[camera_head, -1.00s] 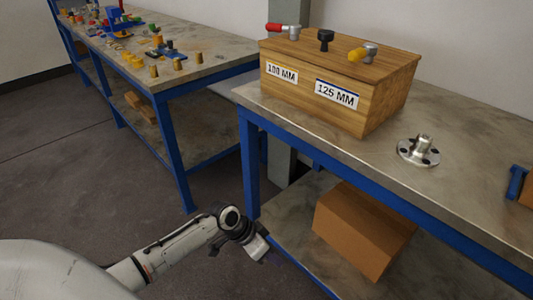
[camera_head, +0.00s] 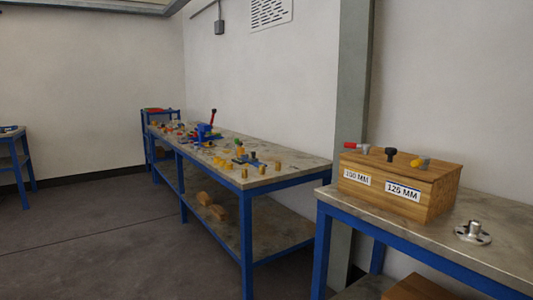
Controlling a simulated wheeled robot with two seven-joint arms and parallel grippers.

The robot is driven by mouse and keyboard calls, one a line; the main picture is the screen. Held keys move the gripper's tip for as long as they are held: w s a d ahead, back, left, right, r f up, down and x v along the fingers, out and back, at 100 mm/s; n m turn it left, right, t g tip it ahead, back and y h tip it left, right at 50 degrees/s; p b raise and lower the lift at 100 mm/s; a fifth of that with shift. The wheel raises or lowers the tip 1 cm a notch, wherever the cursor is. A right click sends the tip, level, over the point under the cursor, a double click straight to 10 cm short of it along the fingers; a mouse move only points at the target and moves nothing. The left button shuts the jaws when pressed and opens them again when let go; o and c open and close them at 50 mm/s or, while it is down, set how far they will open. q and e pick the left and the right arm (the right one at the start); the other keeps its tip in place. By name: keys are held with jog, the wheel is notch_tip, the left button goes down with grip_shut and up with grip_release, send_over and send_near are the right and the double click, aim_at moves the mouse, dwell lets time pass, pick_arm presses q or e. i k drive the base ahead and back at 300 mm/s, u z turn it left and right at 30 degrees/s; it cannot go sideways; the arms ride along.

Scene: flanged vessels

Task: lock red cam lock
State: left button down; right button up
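The red cam lock (camera_head: 356,146) is a red-handled piece on top of a wooden box (camera_head: 440,195) at the right of the head view. Its red handle points left. A black knob (camera_head: 391,154) and a yellow-handled cam lock (camera_head: 420,162) stand beside it on the same lid. The box front carries labels reading 100 MM and 125 MM. Neither of my grippers shows in the current view.
The box stands on a blue-framed bench (camera_head: 345,203) with a metal flange (camera_head: 473,232) to its right. A second bench (camera_head: 285,164) with many small coloured parts runs along the wall. Open floor (camera_head: 110,240) lies at the left.

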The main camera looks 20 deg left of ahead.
aim_at(355, 146)
jog(key=z, duration=1)
jog(key=i, duration=0.9)
jog(key=u, duration=0.15)
